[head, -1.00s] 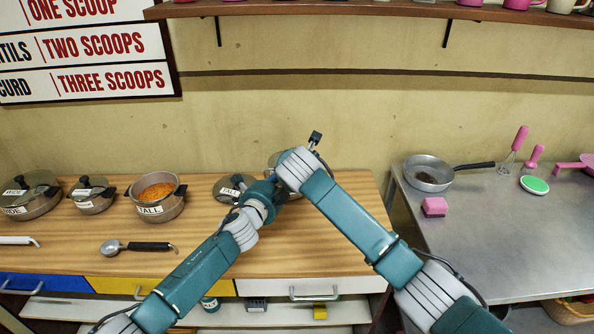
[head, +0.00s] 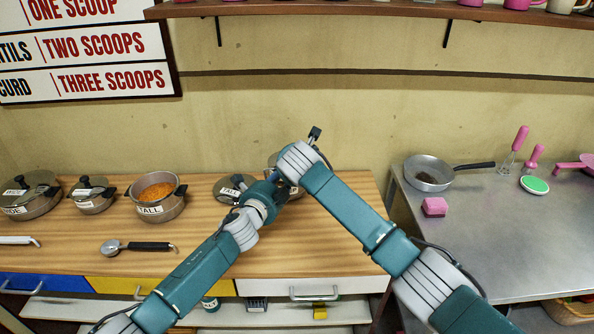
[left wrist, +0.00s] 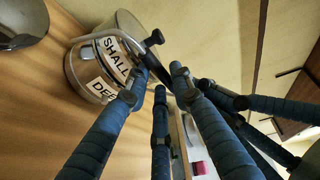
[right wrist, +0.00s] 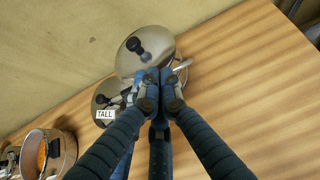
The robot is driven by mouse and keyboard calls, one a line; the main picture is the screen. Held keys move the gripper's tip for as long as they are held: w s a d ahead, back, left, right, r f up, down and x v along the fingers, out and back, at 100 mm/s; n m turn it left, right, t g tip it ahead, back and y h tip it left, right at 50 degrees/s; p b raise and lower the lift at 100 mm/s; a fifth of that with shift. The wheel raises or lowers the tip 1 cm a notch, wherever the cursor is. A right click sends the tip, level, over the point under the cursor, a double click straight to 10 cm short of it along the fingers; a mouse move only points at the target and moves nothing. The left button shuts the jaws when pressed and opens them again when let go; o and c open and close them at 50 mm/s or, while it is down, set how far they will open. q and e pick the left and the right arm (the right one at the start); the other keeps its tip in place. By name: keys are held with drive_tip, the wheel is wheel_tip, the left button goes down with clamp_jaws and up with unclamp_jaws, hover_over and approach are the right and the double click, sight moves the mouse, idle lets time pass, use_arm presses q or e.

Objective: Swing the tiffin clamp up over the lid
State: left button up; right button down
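The tiffin, a steel stacked container labelled SHALLOW and DEEP (left wrist: 98,84), stands upright on the wooden counter. Its round steel lid (right wrist: 158,44) with a black knob (right wrist: 133,45) is on top. A thin pale metal bar, seemingly the clamp (left wrist: 90,39), crosses the upper side below the lid; a pale bar also shows beside my right fingertips (right wrist: 182,65). My left gripper (left wrist: 157,84) has its fingers apart beside the tiffin. My right gripper (right wrist: 160,84) has its fingertips together at the lid's near edge; whether they touch the bar is hidden. In the head view my wrists hide most of the tiffin (head: 273,160).
An open pot of orange food (head: 157,188), lidded pots (head: 92,193) and a ladle (head: 140,246) are farther left. The counter's right front (head: 325,240) is clear. A metal table (head: 480,240) stands right.

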use_arm(q)
drive_tip(key=shift+o, duration=0.9)
